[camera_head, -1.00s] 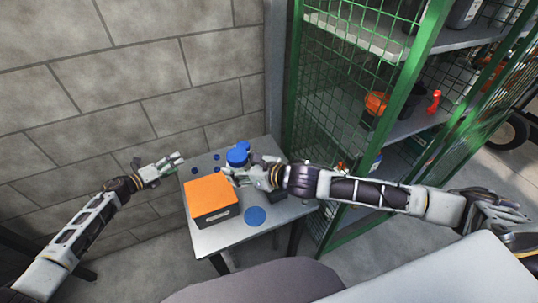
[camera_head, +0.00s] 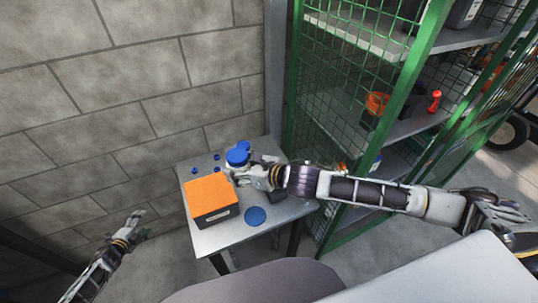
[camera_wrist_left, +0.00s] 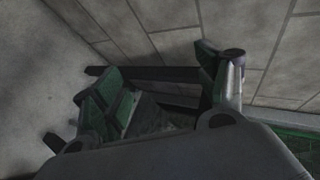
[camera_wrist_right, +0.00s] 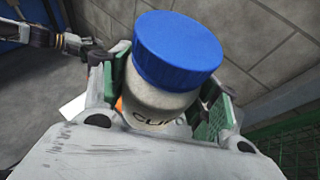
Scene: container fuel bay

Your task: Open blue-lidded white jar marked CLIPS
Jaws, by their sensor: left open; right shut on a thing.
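The white jar (camera_wrist_right: 155,103) with a blue lid (camera_wrist_right: 178,50) fills the middle of the right wrist view; part of its dark lettering shows near the palm. The lid sits on the jar. My right gripper (camera_wrist_right: 165,92) is shut around the jar's white body, below the lid. In the head view the blue lid (camera_head: 237,157) shows at the back of the small table, with my right gripper (camera_head: 243,172) at it. I cannot tell whether the jar touches the table. My left gripper (camera_head: 136,224) is open and empty, off the table to the left; its spread fingers show in the left wrist view (camera_wrist_left: 160,90).
On the grey table (camera_head: 225,236) stand an orange-topped dark box (camera_head: 211,193) and a flat blue disc (camera_head: 255,215). Several small blue pieces (camera_head: 194,170) lie at the back left. A block wall (camera_head: 110,110) is behind; a green mesh cage (camera_head: 330,90) with shelves stands right.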

